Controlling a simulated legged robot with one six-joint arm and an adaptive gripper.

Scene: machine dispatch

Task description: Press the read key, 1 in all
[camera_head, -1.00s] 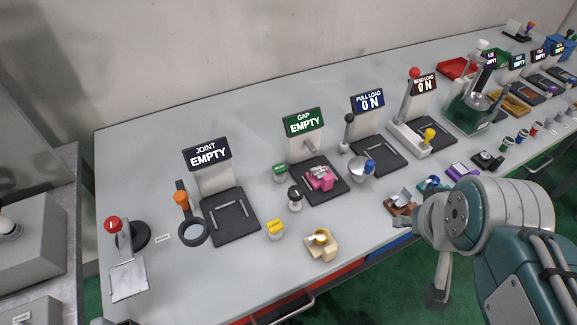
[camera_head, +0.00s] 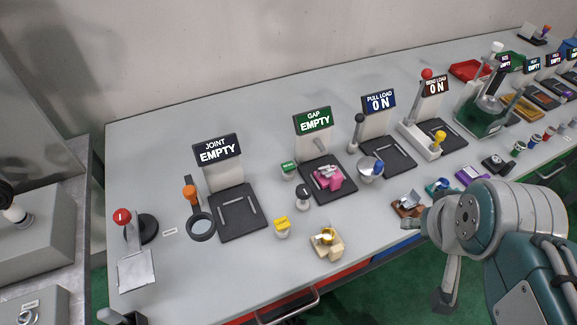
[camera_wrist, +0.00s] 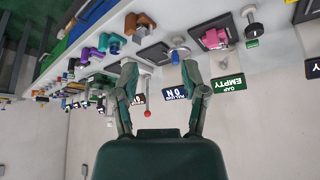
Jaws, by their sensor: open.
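Several small labelled pieces stand on the long grey bench, but their lettering is too small to read, so I cannot tell which is the read key. My gripper (camera_wrist: 158,68) is open and empty in the wrist view, which shows the bench upside down. In the head view it is at the lower right, near the bench's front edge, touching nothing I can see.
The JOINT station (camera_head: 217,150) with a black pad, a magnifier ring (camera_head: 201,227) and a red-knobbed lever (camera_head: 123,218) are at left. PULL LOAD (camera_head: 379,102) and BEND LOAD (camera_head: 434,86) signs read ON. A beige block (camera_head: 327,243) sits near the front edge.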

